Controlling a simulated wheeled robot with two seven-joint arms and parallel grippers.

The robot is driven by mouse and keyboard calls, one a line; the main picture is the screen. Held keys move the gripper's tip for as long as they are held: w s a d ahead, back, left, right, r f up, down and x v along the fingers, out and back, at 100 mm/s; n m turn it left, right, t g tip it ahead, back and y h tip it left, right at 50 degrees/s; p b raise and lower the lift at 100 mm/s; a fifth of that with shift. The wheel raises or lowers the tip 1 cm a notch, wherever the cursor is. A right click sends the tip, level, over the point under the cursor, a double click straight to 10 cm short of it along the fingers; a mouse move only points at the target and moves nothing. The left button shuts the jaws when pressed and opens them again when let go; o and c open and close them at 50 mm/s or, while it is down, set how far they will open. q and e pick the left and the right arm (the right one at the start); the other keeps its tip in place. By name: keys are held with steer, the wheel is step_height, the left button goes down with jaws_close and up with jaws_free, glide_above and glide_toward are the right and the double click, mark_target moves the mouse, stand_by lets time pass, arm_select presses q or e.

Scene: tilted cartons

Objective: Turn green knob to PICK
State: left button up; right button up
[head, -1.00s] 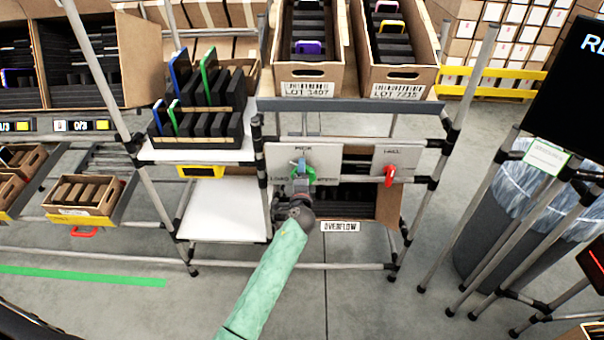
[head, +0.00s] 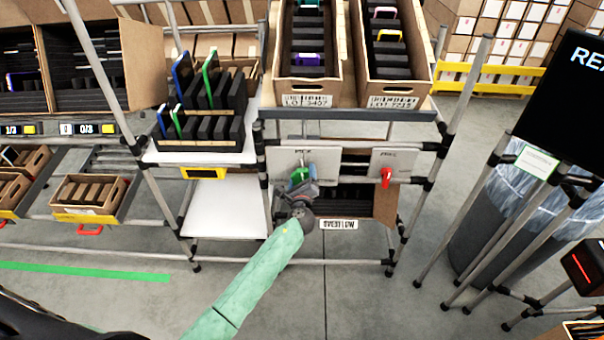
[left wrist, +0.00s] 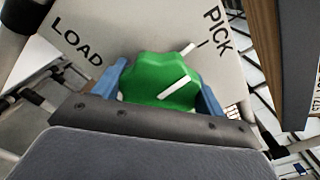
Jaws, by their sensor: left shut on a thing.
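The green knob (head: 299,175) sits on a pale panel (head: 280,160) under the front shelf edge, with a PICK label above it. My left gripper (head: 303,180) is shut on the knob, its wrist tilted sideways. In the left wrist view the blue fingers of my left gripper (left wrist: 162,88) lie on both sides of the lobed green knob (left wrist: 152,72). White marks on the knob slant up and right, toward the PICK side; LOAD is printed at left. Exact alignment with the PICK tick is hard to tell. My right gripper is not in view.
A red knob (head: 386,178) is on a second panel to the right. Two tilted cartons (head: 304,88) (head: 392,88) stand above. Metal posts flank the panels, and the floor in front is clear.

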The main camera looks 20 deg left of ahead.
arm_select(q)
steer(key=shift+f+m+p, duration=0.15)
steer(key=shift+m+p, duration=0.2)
steer(key=shift+m, duration=0.45)
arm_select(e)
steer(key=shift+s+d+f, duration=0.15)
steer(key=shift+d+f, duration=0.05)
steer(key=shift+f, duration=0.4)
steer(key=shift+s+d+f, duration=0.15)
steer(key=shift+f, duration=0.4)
arm_select(q)
steer(key=o, duration=1)
steer(key=shift+c, duration=0.2)
steer(key=shift+s+d, duration=0.1)
steer(key=shift+s, duration=0.15)
steer(key=b+v, duration=0.2)
steer(key=v, duration=0.5)
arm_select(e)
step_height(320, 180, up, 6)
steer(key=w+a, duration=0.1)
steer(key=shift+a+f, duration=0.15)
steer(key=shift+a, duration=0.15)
arm_select(q)
steer(key=shift+s+d, duration=0.1)
steer(key=shift+s, duration=0.05)
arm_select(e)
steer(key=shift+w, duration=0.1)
